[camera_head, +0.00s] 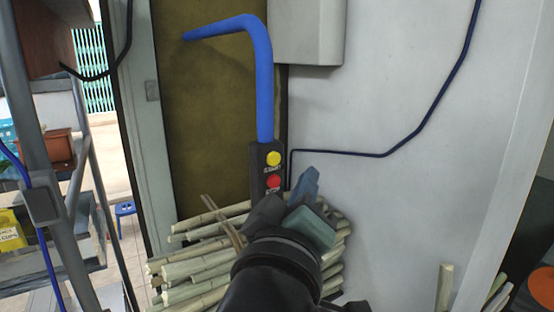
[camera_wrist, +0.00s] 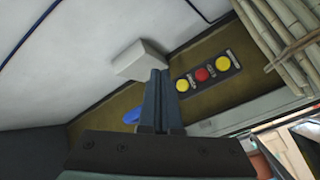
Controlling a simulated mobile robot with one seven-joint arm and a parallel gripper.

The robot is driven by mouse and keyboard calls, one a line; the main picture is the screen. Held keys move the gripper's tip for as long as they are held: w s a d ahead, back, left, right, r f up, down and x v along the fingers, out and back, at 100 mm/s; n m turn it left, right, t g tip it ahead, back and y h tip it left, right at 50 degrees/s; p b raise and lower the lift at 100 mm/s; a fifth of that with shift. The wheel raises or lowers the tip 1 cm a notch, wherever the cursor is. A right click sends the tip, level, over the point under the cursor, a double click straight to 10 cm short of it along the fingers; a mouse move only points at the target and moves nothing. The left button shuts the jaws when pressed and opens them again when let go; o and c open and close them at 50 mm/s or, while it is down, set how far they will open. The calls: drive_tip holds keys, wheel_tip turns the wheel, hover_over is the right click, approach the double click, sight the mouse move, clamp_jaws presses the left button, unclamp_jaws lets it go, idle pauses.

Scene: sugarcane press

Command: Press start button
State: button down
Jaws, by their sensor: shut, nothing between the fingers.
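A black button panel (camera_head: 256,168) hangs on the brown wall board at the lower end of a blue pipe. In the head view it shows a yellow button (camera_head: 273,158) above a red button (camera_head: 273,181). The wrist view shows three buttons in a row: yellow (camera_wrist: 183,85), red (camera_wrist: 201,75) and another yellow (camera_wrist: 222,62), the last hidden in the head view. Their labels are too small to read. My gripper (camera_head: 306,180) is shut and empty, just right of the panel's lower part. Its fingertips (camera_wrist: 158,74) appear left of the buttons in the wrist view; no contact is visible.
Stacked cane (camera_head: 190,268) lies below the panel, around my gripper in the head view. A grey box (camera_head: 308,30) is on the wall above right. A dark cable (camera_head: 340,153) runs along the white wall. A metal rack stands at the left.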

drive_tip(key=shift+w+a, duration=0.8)
drive_tip(key=shift+w, duration=0.3)
drive_tip(key=shift+w+a, duration=0.75)
drive_tip(key=shift+w, duration=0.3)
idle(0.4)
drive_tip(key=shift+w+a, duration=0.25)
drive_tip(key=shift+w, duration=0.1)
drive_tip(key=shift+w+a, duration=0.3)
drive_tip(key=shift+w, duration=0.05)
idle(0.8)
drive_tip(key=shift+s+d, duration=0.5)
drive_tip(key=shift+s, duration=0.2)
drive_tip(key=shift+s+d+p, duration=0.2)
drive_tip(key=shift+s+d, duration=0.55)
drive_tip(key=shift+s, duration=0.25)
drive_tip(key=shift+s+d+p, duration=0.2)
drive_tip(key=shift+s+d, duration=0.55)
drive_tip(key=shift+s, duration=0.25)
